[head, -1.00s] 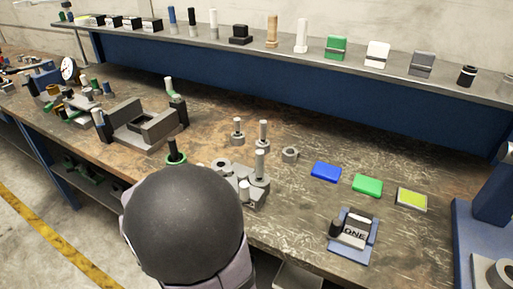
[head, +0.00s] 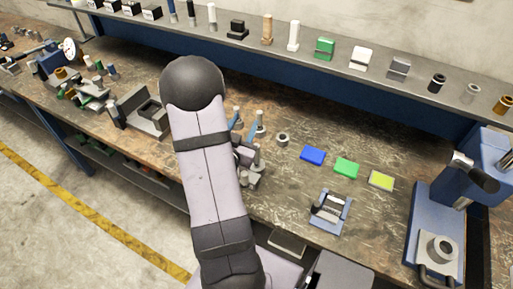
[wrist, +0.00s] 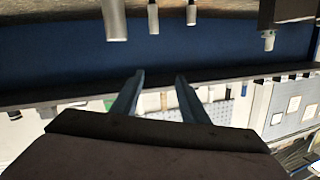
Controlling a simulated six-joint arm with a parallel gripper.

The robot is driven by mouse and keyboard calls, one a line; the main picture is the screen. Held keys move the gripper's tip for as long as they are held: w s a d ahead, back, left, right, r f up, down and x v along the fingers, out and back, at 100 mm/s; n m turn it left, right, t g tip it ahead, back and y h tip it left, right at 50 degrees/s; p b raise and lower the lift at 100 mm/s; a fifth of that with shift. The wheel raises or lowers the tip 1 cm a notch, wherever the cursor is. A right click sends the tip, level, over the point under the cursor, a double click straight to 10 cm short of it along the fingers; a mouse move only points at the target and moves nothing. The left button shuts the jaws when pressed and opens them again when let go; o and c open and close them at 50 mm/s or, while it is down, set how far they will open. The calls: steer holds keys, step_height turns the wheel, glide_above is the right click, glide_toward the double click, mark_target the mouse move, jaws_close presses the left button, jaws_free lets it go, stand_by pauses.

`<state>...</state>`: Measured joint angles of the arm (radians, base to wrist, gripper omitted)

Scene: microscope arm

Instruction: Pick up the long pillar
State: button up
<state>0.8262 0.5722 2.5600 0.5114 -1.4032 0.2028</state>
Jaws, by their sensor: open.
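Several grey metal pillars stand on the workbench beside my arm in the head view. One pillar (head: 260,119) stands behind my fingers, a shorter one (head: 237,115) is to its left, and another (head: 258,155) rises from a grey fixture nearer the front. I cannot tell for sure which is the long pillar. My gripper (head: 245,133) is partly hidden by my arm. The wrist view looks inverted. There my gripper (wrist: 153,82) is open with nothing between its two fingers, and pillars, the largest-looking one (wrist: 114,20) at left, hang from the top, apart from the fingers.
A grey nut-like ring (head: 283,139), a blue block (head: 313,155), a green block (head: 346,167) and a yellow-topped block (head: 381,180) lie to the right. A blue machine (head: 440,225) stands at far right. A shelf (head: 300,54) with several parts runs along the back.

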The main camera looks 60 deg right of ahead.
steer(key=n+g+y+p, duration=0.1)
steer(key=p, duration=0.3)
glide_above(256, 164)
steer(key=f, duration=0.3)
steer(key=shift+w+d+f, duration=0.2)
steer(key=shift+w+f, duration=0.15)
steer(key=shift+w, duration=0.05)
steer(key=shift+n+y, duration=0.3)
steer(key=shift+y, duration=0.3)
steer(key=f, duration=0.1)
steer(key=a+f, duration=0.1)
steer(key=s+a+f, duration=0.1)
steer(key=f, duration=0.1)
steer(key=shift+a+f, duration=0.25)
steer(key=shift+f, duration=0.15)
steer(key=shift+d+f+b, duration=0.45)
steer(key=shift+d+b, duration=0.15)
steer(key=shift+b, duration=0.5)
steer(key=shift+w+d+b, duration=0.1)
steer(key=shift+d+b, duration=0.3)
steer(key=shift+b, duration=0.05)
